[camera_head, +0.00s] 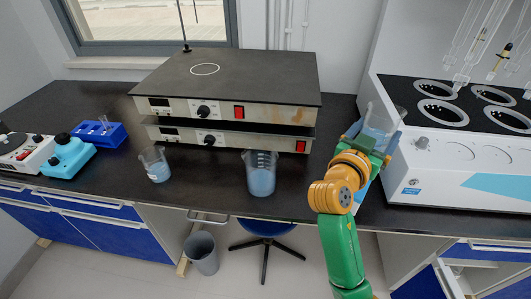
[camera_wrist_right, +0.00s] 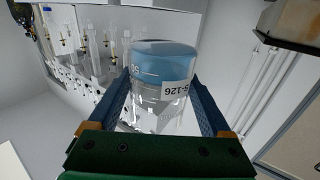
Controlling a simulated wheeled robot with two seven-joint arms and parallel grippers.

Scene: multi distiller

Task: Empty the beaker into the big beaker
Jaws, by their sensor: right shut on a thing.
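My right gripper (camera_head: 368,138) is shut on a clear beaker (camera_head: 381,117) in front of the white multi-well unit, above the right part of the bench. In the right wrist view, the gripper's blue fingers (camera_wrist_right: 160,92) stand on either side of this beaker (camera_wrist_right: 160,75), which shows blue liquid and a white label. A larger graduated beaker (camera_head: 261,174) with blue liquid stands upright at the bench's front edge, left of the gripper. A smaller beaker (camera_head: 155,165) with a little blue liquid stands further left. Which one the task calls the big beaker looks to be the larger one. My left gripper is out of view.
Two stacked hot plates (camera_head: 235,85) fill the middle back of the bench. The white multi-well unit (camera_head: 460,165) stands at the right, with glassware above it. A blue tube rack (camera_head: 98,134) and a blue device (camera_head: 68,155) are at the left. Bare bench (camera_head: 205,180) lies between the standing beakers.

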